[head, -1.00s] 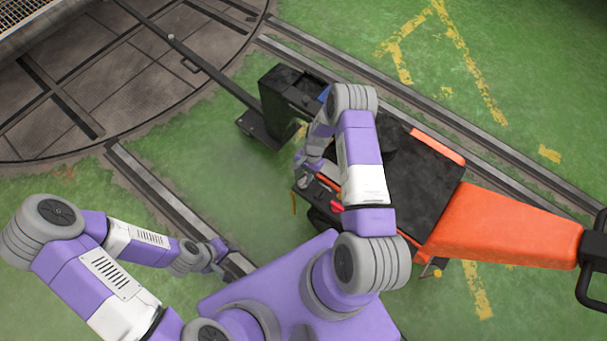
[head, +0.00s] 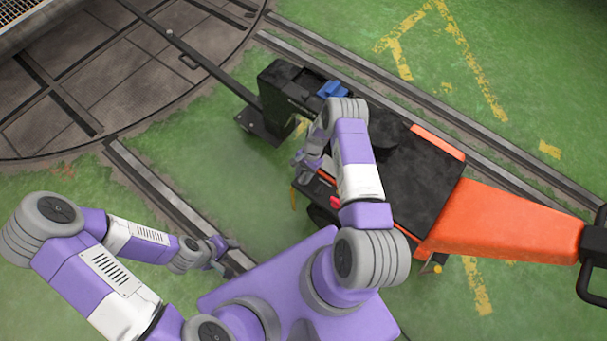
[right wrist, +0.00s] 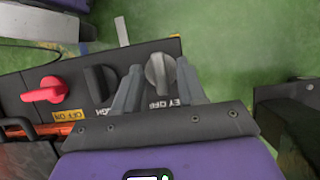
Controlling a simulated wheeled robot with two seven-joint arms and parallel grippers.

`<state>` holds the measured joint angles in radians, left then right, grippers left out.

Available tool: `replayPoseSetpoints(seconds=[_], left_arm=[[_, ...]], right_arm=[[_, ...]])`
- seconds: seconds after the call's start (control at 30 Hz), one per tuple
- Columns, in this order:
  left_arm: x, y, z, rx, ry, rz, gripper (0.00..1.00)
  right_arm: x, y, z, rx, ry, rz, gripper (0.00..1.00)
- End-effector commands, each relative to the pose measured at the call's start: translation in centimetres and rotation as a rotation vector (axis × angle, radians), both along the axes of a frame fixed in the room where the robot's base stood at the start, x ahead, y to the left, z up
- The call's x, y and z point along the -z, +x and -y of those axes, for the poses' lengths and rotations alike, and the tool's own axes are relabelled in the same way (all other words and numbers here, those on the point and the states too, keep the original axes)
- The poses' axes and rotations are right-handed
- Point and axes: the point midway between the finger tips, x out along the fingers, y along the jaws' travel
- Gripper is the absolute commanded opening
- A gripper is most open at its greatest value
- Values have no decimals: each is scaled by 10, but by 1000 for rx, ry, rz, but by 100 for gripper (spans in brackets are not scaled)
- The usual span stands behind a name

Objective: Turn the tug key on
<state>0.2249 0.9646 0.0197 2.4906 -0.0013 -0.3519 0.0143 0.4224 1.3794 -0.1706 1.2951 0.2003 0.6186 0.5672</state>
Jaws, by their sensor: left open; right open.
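The tug (head: 430,190) is a black and orange machine across the right half of the head view. The right wrist view shows its control panel (right wrist: 20,106) with a red knob (right wrist: 45,89), a black knob (right wrist: 99,84) and a grey knob (right wrist: 158,74). Lettering that reads like "KEY OFF" is beside the grey knob, partly hidden by my gripper. My right gripper (right wrist: 158,67) is open, its fingers on either side of the grey knob; I cannot tell if they touch it. My left gripper (head: 222,256) is open, low at the left, away from the tug.
Rails (head: 165,195) run across the green floor to a dark round turntable (head: 100,85) at the upper left. A blue object (head: 332,89) lies on the tug. An orange drawbar (head: 510,222) reaches right. Open floor lies between the left rail and the tug.

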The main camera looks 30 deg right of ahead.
Motion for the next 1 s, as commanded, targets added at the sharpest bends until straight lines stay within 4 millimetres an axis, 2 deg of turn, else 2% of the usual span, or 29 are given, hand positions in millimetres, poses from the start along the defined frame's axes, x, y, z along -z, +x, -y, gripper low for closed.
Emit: replayPoseSetpoints(seconds=[0.17,0.43,0.77,1.0], left_arm=[[0,0,0,0,0,0,43],[0,0,0,0,0,0,43],[0,0,0,0,0,0,43],[0,0,0,0,0,0,43]], right_arm=[[0,0,0,0,0,0,40],[-1,0,0,-1,0,0,0],[-1,0,0,19,1,-1,0],[-1,-1,1,126,1,-1,0]])
